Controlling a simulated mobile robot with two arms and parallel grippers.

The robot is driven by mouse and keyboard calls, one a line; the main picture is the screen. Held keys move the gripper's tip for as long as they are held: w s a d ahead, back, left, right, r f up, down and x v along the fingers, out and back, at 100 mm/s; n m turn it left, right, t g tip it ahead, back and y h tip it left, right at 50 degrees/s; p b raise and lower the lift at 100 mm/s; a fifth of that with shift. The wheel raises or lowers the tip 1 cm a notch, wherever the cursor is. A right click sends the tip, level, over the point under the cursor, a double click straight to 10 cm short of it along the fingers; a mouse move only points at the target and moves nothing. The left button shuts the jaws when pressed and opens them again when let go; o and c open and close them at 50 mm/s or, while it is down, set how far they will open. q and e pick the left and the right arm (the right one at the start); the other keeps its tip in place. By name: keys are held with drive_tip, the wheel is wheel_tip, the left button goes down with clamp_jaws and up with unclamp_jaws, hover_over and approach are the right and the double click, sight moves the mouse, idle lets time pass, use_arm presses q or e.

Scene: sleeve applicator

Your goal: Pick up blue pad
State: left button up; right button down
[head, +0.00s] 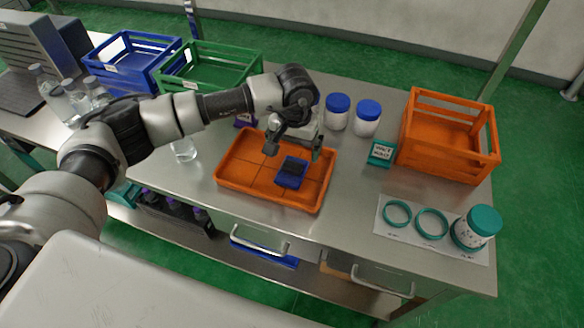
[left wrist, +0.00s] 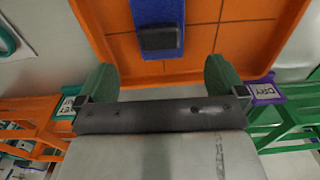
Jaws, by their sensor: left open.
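The blue pad (head: 290,177) lies in the right part of a shallow orange tray (head: 240,178) on the steel table. It has a dark grey block on its top. In the left wrist view the blue pad (left wrist: 158,13) is near the top middle, partly cut off by the frame edge. My left gripper (head: 293,149) is open and empty, above the tray by the pad's far side. In the left wrist view its green fingertips (left wrist: 160,80) are spread wider than the pad, with the pad beyond them. My right gripper is not in view.
White jars with blue lids (head: 366,119) stand behind the tray. An orange crate (head: 450,135) and a teal label stand (head: 381,153) are to the right. Teal rings (head: 432,223) and a teal-lidded jar (head: 478,228) are at front right. Green (head: 210,66) and blue (head: 130,58) crates are at back left.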

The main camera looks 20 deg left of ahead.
sight(293, 164)
use_arm(q)
drive_tip(key=shift+f, duration=0.8)
drive_tip(key=shift+s+f+p, duration=0.15)
drive_tip(key=shift+f+p, duration=0.15)
drive_tip(key=shift+p, duration=0.05)
drive_tip(key=f+p, duration=0.1)
drive_tip(key=f, duration=0.2)
drive_tip(key=shift+s+a+f+p, duration=0.1)
drive_tip(key=shift+s+f+p, duration=0.1)
drive_tip(key=shift+f+p, duration=0.15)
drive_tip(key=shift+f, duration=0.5)
drive_tip(key=c, duration=1.1)
drive_tip(key=shift+w+r, duration=0.1)
drive_tip(key=shift+r, duration=0.05)
